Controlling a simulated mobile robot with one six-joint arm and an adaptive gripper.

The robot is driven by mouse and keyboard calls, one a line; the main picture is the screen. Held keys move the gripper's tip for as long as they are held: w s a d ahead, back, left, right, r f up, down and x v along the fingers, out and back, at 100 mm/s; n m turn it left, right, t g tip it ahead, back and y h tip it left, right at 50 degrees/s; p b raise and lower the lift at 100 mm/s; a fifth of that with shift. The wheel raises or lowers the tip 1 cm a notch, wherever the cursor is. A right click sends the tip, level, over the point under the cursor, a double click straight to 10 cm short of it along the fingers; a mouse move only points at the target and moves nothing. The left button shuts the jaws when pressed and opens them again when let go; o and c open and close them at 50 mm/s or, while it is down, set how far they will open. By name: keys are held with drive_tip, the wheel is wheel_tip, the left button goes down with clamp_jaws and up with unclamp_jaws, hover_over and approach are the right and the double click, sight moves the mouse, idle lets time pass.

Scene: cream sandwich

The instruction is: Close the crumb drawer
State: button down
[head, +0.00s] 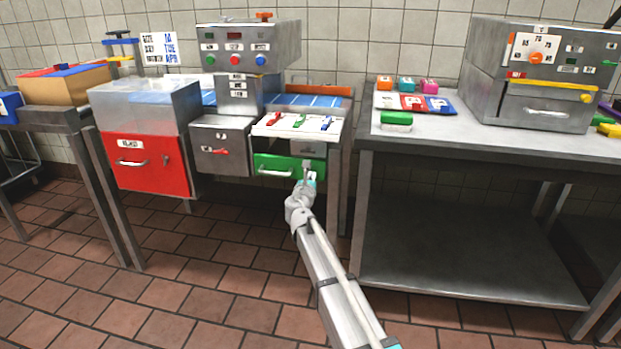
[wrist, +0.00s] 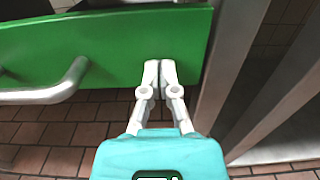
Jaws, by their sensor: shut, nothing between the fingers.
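The green drawer front (head: 262,168) with a pale bar handle (head: 275,173) is below the white tray on the middle table; I take it as the crumb drawer. It appears pulled out, with a dark gap behind its top edge. In the wrist view the green front (wrist: 110,45) fills the top, with its handle (wrist: 50,92) at the left. My gripper (head: 309,178) is shut and empty at the front's right part. In the wrist view its fingertips (wrist: 160,68) overlap the green face right of the handle; whether they touch it is unclear.
A grey table leg (wrist: 228,75) stands close right of the drawer front. A white tray (head: 268,130) with red, green and blue pieces is above the drawer. A red drawer (head: 150,178) is to the left, a steel table (head: 470,150) to the right. Tiled floor in front is clear.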

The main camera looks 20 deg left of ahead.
drive_tip(key=s+d, duration=0.2)
drive_tip(key=s, duration=1.1)
drive_tip(key=shift+s, duration=0.35)
